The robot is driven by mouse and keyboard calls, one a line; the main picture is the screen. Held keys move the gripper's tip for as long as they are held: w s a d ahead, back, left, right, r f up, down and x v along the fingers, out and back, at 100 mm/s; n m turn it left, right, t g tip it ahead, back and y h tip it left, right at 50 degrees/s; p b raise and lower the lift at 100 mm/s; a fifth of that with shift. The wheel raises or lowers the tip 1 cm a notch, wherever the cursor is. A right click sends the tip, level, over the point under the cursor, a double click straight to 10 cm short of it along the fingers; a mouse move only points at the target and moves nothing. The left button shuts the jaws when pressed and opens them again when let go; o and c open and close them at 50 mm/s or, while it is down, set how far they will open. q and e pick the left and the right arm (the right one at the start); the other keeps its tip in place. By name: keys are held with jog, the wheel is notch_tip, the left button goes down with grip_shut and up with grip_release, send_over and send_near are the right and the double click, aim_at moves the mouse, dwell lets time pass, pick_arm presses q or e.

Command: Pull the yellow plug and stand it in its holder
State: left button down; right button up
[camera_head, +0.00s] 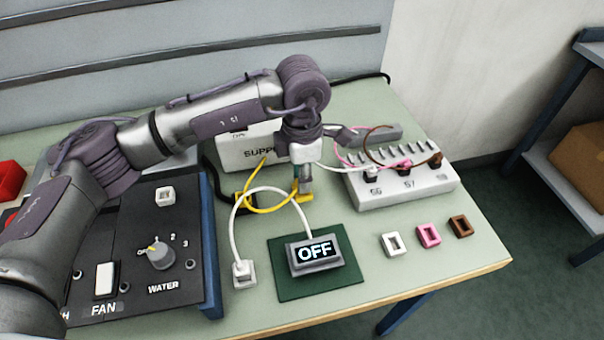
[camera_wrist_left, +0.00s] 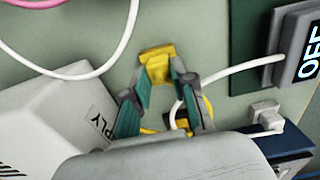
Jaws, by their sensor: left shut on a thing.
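My left gripper (camera_head: 305,186) comes down from above at the table's middle, with its fingers closed on the yellow plug (camera_head: 305,197). In the left wrist view the yellow plug (camera_wrist_left: 157,66) shows between the fingertips (camera_wrist_left: 160,78). I cannot tell whether it touches the table. A yellow cable (camera_head: 268,210) loops from the supply box toward the gripper. A yellow block with a dark middle (camera_head: 245,199), which looks like the holder, lies left of the gripper by the supply box. It is partly hidden behind a finger in the wrist view. My right gripper is not in view.
The supply box (camera_head: 240,154) stands behind the gripper. A white socket strip (camera_head: 410,188) with plugs is at right, with white (camera_head: 393,243), pink (camera_head: 428,235) and brown (camera_head: 461,226) holders in front. An OFF display (camera_head: 314,252) and white cable (camera_head: 236,216) lie close by. A black control panel (camera_head: 140,250) is left.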

pick_arm(q)
jog(key=shift+c, duration=2)
grip_release()
jog(key=shift+r, duration=0.1)
notch_tip(320, 180, up, 8)
jog(key=p, duration=0.4)
jog(key=shift+r, duration=0.2)
